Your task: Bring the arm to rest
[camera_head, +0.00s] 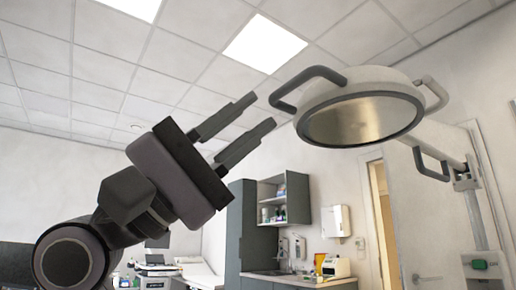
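My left arm comes in from the lower left, and my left gripper (262,110) is raised high in the middle of the camera_head view. Its two dark fingers point up and to the right. They stand apart with nothing between them, so the gripper is open and empty. The fingertips are left of a round lamp's handle in the picture, with a visible gap. My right arm and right gripper are not in view.
A round surgical lamp (362,118) with grey handles hangs at the upper right on a wall-mounted arm. Behind are a grey cabinet (242,222), open shelves (270,190), a sink counter (290,279) and a doorway. A printer-like device (156,270) stands at the lower left.

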